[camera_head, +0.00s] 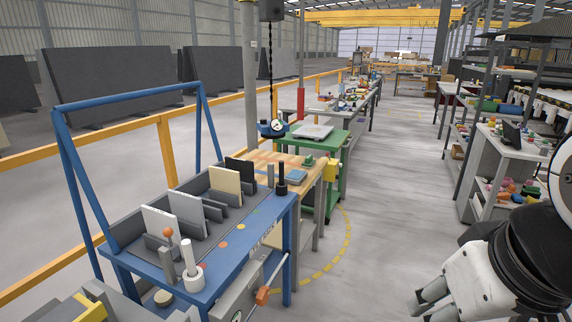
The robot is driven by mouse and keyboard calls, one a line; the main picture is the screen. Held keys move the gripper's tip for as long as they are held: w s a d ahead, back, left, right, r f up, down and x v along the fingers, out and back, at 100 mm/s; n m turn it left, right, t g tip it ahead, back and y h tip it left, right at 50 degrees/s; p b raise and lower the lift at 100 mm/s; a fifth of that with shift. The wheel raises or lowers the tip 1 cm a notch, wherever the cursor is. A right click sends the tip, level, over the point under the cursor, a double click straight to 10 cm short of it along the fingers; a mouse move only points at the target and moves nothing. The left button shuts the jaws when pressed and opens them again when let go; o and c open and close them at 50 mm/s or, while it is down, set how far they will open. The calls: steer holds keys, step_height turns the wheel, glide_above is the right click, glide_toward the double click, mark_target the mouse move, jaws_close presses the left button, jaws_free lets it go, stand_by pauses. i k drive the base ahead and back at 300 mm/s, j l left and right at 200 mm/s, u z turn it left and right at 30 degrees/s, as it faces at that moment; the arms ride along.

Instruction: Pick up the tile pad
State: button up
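I cannot tell for sure which thing is the tile pad. A small flat blue-grey pad (296,176) lies on the wooden-topped bench (262,158), and a small green block-like thing (307,161) sits just behind it. Upright tile samples, white (159,222), grey (188,209), cream (226,181) and black (240,170), stand in the blue rack (219,262) before the bench. My gripper (427,306) is at the lower right, over the floor and well apart from the bench and rack. Its fingers look spread, with nothing seen between them.
A blue frame stands over the rack's left side. A green cart (329,150) with a grey plate stands behind the bench. A dark hoist chain (270,70) hangs above. Shelves (500,170) line the right. The grey aisle floor (385,210) between is clear.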

mark_target(309, 162)
steer(key=i+l+z, duration=0.2)
steer(key=i+z, duration=0.25)
steer(key=i, duration=0.45)
steer(key=i+j+z, duration=0.15)
steer(key=i+z, duration=0.3)
steer(key=i, duration=0.45)
steer(key=i+u, duration=0.45)
steer(key=i+l+u, duration=0.25)
steer(key=i+u, duration=0.2)
steer(key=i, duration=0.15)
steer(key=i+l+u, duration=0.95)
